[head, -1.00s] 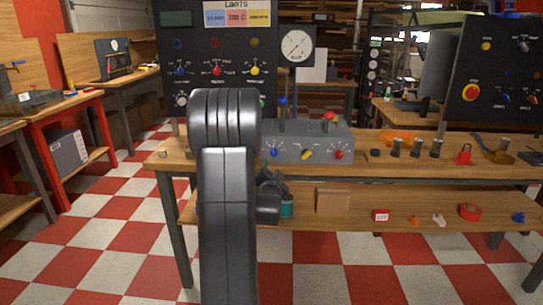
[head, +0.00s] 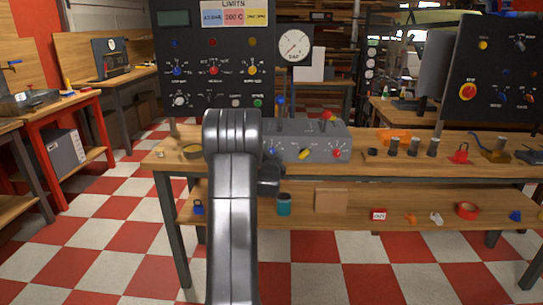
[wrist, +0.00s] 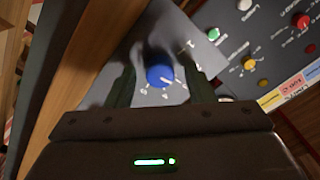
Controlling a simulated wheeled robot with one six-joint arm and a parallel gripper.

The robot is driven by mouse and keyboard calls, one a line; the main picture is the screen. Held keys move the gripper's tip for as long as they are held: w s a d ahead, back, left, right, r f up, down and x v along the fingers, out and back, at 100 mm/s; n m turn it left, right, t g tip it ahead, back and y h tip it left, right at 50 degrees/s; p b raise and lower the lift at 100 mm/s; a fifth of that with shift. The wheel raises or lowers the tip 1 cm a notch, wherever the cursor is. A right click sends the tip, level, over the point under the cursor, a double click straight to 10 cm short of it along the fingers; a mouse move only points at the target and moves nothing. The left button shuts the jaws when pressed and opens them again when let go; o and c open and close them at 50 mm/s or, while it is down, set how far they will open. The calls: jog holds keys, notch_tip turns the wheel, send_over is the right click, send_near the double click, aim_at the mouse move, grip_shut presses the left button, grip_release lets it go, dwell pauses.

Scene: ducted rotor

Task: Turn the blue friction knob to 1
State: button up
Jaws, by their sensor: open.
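The blue knob (wrist: 160,75) is in the middle of the wrist view, on the sloping grey face of a box, with white scale marks around it. A pale pointer mark on it faces lower right in that view. The printed numbers are too small to read surely. The knob also shows in the head view (head: 272,152), close beside my arm, on the grey box (head: 318,141). My gripper (wrist: 162,82) is open, with one dark finger on each side of the knob and visible gaps. I cannot tell how deep the fingertips reach.
A yellow knob (head: 305,154) and a red knob (head: 337,153) sit to the right on the same box. Levers rise from its top. A black panel (head: 212,100) stands behind at left, with a round gauge (head: 294,46) beside it. Dark cylinders (head: 413,147) stand farther right.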

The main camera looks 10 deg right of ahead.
jog(key=c, duration=1)
jog(key=n+b, duration=0.2)
jog(key=shift+f+n+b, duration=0.15)
jog(key=shift+n+b, duration=0.25)
jog(key=n+b, duration=0.3)
jog(key=n, duration=0.4)
jog(key=shift+n, duration=1.8)
jog(key=shift+r, duration=0.2)
